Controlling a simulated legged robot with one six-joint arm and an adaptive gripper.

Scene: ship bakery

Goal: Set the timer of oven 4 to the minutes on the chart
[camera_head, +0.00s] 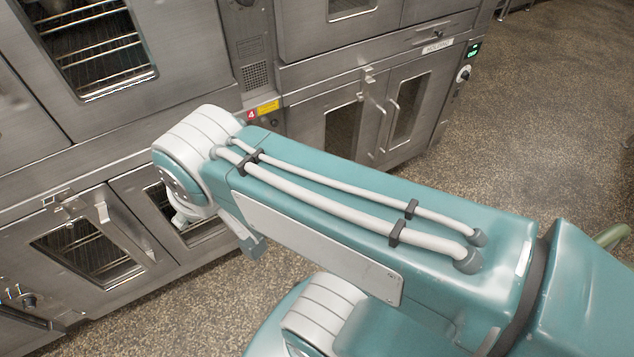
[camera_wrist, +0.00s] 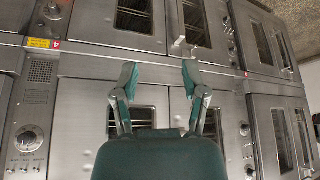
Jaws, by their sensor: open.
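A red label with a 4 (camera_head: 252,114) sits beside a yellow strip on the oven bank, just past my arm's far end. It also shows in the wrist view (camera_wrist: 56,45) at upper left. Below it there, a control panel carries a grille and a round dial (camera_wrist: 28,138) with small switches under it; the dial's setting is too small to read. My gripper (camera_wrist: 160,73) is open and empty, its fingers spread before oven doors (camera_wrist: 150,95), to the right of that dial. In the head view my arm hides most of the panel below the label. I see no chart with minutes.
Steel oven doors with windows and handles (camera_head: 100,210) fill the left and back. The right-hand oven has a green display (camera_head: 474,49) and a knob (camera_head: 464,73). Speckled floor (camera_head: 540,130) is clear at right.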

